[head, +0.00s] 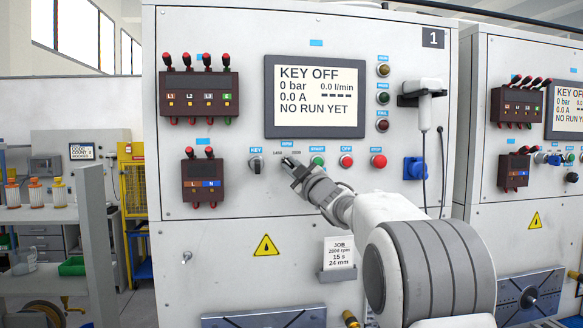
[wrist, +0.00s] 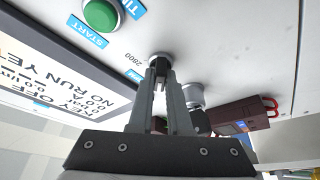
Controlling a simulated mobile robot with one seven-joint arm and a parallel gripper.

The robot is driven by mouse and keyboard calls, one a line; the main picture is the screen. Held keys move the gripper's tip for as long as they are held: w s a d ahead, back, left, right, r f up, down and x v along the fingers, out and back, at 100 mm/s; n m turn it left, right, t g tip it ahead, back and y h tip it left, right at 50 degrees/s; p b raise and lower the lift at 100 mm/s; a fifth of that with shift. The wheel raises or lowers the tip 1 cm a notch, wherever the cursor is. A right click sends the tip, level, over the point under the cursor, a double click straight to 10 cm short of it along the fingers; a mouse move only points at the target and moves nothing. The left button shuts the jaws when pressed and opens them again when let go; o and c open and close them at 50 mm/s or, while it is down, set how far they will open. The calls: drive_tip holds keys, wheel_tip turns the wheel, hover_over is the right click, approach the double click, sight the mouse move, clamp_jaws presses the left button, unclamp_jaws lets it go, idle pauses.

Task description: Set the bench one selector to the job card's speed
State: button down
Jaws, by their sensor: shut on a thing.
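The bench one selector (wrist: 158,60) is a small dark knob in a pale ring, under the RPM label on the bench one panel (head: 220,245). My gripper (wrist: 160,76) is shut on it, its two grey fingers on either side of the knob. In the head view my gripper (head: 291,165) covers most of the selector, and its pointer setting cannot be read. A 2800 mark (wrist: 135,57) shows beside the knob in the wrist view. The job card (head: 339,251) sits in a holder low on the panel and appears to read 2800 rpm, 15 s, 24 mm.
The key switch (head: 256,164) is close left of the selector; the green start button (head: 318,160) is close right, then a red button (head: 346,160) and the stop button (head: 378,161). The screen (head: 315,96) above reads KEY OFF, 0 bar, NO RUN YET.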

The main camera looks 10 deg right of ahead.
drive_tip(key=shift+f+b, duration=0.1)
drive_tip(key=shift+b, duration=0.2)
drive_tip(key=m+h+b, duration=0.2)
drive_tip(key=m+h, duration=0.1)
drive_tip(key=m, duration=0.3)
drive_tip(key=m+t+h+b, duration=0.1)
drive_tip(key=m+h+b, duration=0.1)
drive_tip(key=m, duration=0.5)
drive_tip(key=a+m+h+b, duration=0.1)
drive_tip(key=m+h+b, duration=0.2)
drive_tip(key=m, duration=0.3)
drive_tip(key=shift+r+h, duration=0.25)
drive_tip(key=shift+h, duration=0.35)
drive_tip(key=m+h+p, duration=0.1)
drive_tip(key=m+p, duration=0.1)
drive_tip(key=m, duration=0.1)
drive_tip(key=shift+m, duration=0.3)
drive_tip(key=shift+f+m+g+h+p, duration=0.1)
drive_tip(key=shift+m+g+h+p, duration=0.5)
drive_tip(key=shift+m+p, duration=0.65)
drive_tip(key=shift+m+h, duration=0.25)
drive_tip(key=shift+h, duration=0.05)
